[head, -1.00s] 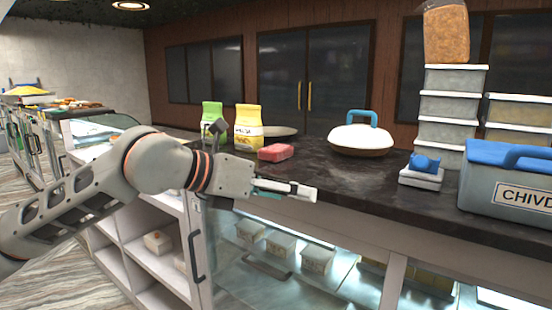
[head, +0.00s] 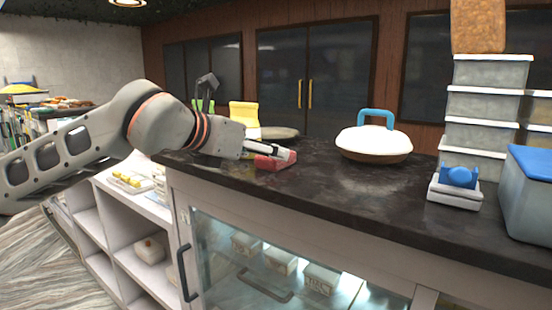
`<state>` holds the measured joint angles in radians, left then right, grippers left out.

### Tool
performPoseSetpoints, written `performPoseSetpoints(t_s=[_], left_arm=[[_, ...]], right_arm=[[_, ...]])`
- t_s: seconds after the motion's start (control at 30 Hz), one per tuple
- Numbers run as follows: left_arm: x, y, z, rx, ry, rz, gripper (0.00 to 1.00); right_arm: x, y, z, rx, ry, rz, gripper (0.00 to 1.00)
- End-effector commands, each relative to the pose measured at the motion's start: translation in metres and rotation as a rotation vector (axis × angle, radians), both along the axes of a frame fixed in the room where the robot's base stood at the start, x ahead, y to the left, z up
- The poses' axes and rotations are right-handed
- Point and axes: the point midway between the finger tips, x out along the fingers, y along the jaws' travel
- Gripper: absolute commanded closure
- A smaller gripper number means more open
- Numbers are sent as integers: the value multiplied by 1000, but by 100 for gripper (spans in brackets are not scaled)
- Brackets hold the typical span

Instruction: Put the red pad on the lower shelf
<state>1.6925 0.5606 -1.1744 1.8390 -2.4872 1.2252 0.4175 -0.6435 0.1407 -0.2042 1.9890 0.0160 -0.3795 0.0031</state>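The red pad (head: 268,163) lies on the dark counter top, near its front edge, in the head view. My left gripper (head: 279,154) reaches in from the left, with its fingers at the pad and partly covering it. Whether the fingers are closed on the pad does not show clearly. The open white shelf unit (head: 118,236) stands under the counter at lower left, with its shelves partly visible. A small pale box (head: 150,248) sits on one of its shelves. My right gripper is out of view.
A white dome with a blue handle (head: 374,143), a small scale (head: 455,188) and stacked tubs (head: 488,104) are to the right. A glass-front case (head: 280,262) with a handle is below the counter.

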Motion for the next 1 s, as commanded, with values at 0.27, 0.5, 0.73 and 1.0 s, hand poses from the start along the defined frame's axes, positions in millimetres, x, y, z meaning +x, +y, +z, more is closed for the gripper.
performPoseSetpoints(t_s=[0.27, 0.5, 0.73, 1.0], left_arm=[[26, -22, -14, 1, 1, 0, 39], [37, -29, -22, 1, 1, 0, 39], [37, -29, -22, 1, 1, 0, 57], [37, -29, -21, 0, 0, 0, 84]], right_arm=[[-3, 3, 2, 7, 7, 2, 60], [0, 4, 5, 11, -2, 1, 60], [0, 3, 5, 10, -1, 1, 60], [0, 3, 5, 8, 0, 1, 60]])
